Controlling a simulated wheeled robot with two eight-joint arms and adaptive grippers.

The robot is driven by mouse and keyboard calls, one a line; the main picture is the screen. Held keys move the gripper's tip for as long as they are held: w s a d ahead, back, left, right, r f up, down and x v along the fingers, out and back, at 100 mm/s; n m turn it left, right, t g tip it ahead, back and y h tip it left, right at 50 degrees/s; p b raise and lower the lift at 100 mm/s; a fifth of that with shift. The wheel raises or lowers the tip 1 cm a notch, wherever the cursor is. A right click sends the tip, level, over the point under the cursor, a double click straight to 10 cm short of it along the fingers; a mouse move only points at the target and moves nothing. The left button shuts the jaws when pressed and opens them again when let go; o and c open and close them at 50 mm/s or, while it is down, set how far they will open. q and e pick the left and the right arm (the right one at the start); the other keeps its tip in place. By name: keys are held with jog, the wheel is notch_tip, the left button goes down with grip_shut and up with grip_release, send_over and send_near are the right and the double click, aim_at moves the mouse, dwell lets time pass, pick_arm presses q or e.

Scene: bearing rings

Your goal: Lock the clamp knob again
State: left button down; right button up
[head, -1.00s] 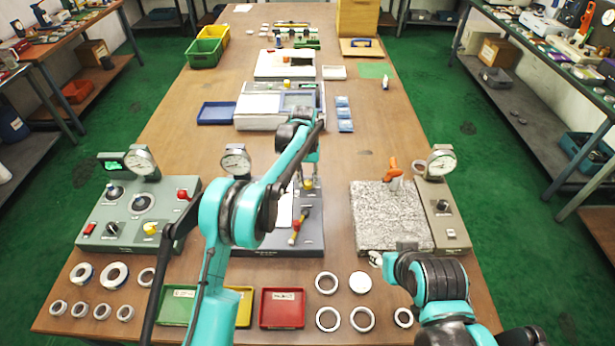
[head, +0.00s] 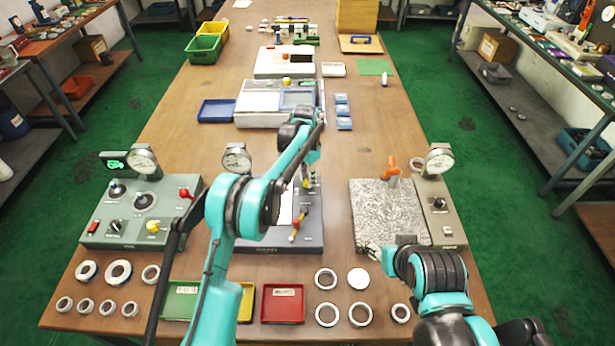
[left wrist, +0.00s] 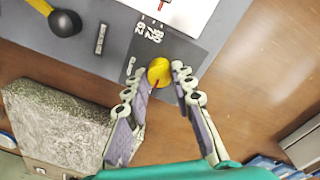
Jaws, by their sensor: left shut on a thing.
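The clamp knob (left wrist: 159,71) is a small yellow knob with a red mark, at the edge of a dark grey fixture plate (left wrist: 115,75) with white print. My left gripper (left wrist: 157,73) has its two fingers on either side of it and is shut on it. In the head view my left gripper (head: 310,178) is over the back right of the middle fixture (head: 285,243), and largely covers the knob. My right gripper (head: 375,253) is low by the front of the granite plate, small and partly hidden by its arm; its opening cannot be told.
The granite plate (head: 388,212) with an orange-handled stand is to the right, a green-grey gauge box (head: 130,212) to the left. Rings and a red tray (head: 283,303) lie in front.

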pick_arm(q)
jog(key=shift+m, duration=0.4)
jog(key=c, duration=1.3)
grip_release()
jog(key=r, duration=1.2)
jog(key=shift+w+a, duration=0.1)
jog(key=shift+w, duration=0.1)
